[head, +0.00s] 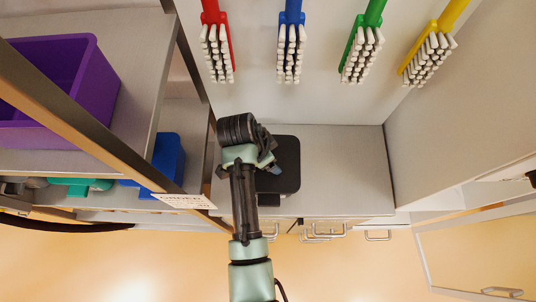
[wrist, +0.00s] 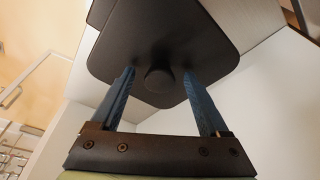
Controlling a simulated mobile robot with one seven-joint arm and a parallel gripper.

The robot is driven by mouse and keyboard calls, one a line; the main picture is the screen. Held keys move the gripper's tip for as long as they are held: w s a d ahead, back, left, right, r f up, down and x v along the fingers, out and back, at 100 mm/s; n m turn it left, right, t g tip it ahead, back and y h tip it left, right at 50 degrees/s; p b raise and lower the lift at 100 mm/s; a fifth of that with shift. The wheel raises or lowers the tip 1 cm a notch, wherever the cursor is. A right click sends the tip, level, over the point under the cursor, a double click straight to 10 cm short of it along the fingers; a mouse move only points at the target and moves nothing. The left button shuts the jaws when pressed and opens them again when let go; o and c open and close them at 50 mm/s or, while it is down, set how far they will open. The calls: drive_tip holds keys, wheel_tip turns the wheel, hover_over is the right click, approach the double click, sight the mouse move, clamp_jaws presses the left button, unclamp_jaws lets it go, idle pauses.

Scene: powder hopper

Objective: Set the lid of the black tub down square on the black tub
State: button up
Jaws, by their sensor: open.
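The lid of the black tub (wrist: 165,45) is a dark rounded plate with a round knob (wrist: 159,80), large in the wrist view. My gripper (wrist: 158,74) is open, with one blue finger on each side of the knob and a visible gap to it. In the head view a black rounded shape (head: 288,160) lies on the grey counter, partly hidden by my gripper (head: 266,172). A small dark part (head: 268,200) shows at its front. The tub is mostly hidden; I cannot tell how squarely the lid sits on it.
The grey counter (head: 345,170) is clear to the right of the black shape. A shelf rack at left holds a purple bin (head: 45,85) and a blue bin (head: 165,165). Red, blue, green and yellow brushes (head: 290,50) hang on the wall above.

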drive_tip(key=v, duration=1.3)
